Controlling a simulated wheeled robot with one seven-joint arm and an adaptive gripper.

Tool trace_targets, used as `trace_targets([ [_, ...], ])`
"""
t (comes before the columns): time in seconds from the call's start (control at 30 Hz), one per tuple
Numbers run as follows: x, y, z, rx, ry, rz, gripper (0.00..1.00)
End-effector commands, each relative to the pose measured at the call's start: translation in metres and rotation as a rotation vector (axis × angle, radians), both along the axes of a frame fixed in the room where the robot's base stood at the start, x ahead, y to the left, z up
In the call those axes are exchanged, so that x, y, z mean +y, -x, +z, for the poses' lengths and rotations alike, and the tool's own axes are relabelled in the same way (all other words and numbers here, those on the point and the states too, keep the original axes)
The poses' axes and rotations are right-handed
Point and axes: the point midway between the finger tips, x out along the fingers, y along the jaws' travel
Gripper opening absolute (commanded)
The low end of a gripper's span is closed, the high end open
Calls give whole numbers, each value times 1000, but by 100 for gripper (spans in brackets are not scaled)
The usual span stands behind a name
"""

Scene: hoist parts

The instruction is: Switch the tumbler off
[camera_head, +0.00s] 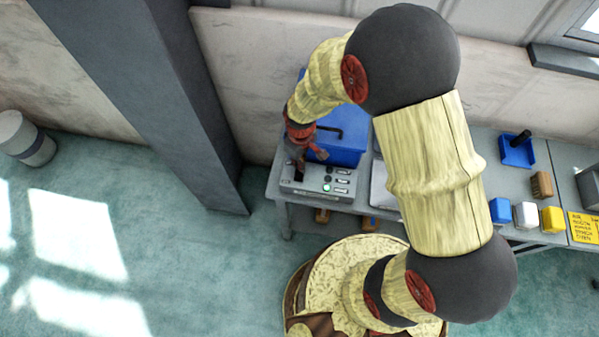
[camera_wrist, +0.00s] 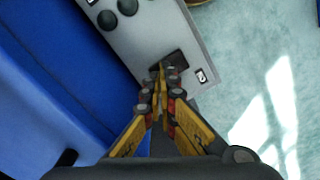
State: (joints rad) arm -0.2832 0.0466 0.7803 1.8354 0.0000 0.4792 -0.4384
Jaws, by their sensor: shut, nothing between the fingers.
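A grey control panel (camera_head: 314,190) stands at the left end of the table. It also shows in the wrist view (camera_wrist: 150,30). At one end of it is a dark rectangular part (camera_wrist: 180,58), which looks like the tumbler, beside a small white label (camera_wrist: 201,75). My gripper (camera_wrist: 161,72) is shut and empty, its fingertips over the near edge of this dark part. They cover some of it, and I cannot tell whether they touch it or which way the tumbler is set. In the head view my gripper (camera_head: 299,163) hangs over the panel's left end.
A blue box (camera_head: 343,135) stands right behind the panel and also fills the left of the wrist view (camera_wrist: 50,70). A blue tray (camera_head: 517,153) and small coloured blocks lie farther right.

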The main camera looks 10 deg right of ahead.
Motion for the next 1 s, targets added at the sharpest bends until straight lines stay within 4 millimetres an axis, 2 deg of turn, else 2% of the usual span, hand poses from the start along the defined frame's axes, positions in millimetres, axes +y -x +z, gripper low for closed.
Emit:
trace_targets([
  [0.77,0,0,-11,0,0,0,0],
  [1.0,0,0,-3,1,1,0,0],
])
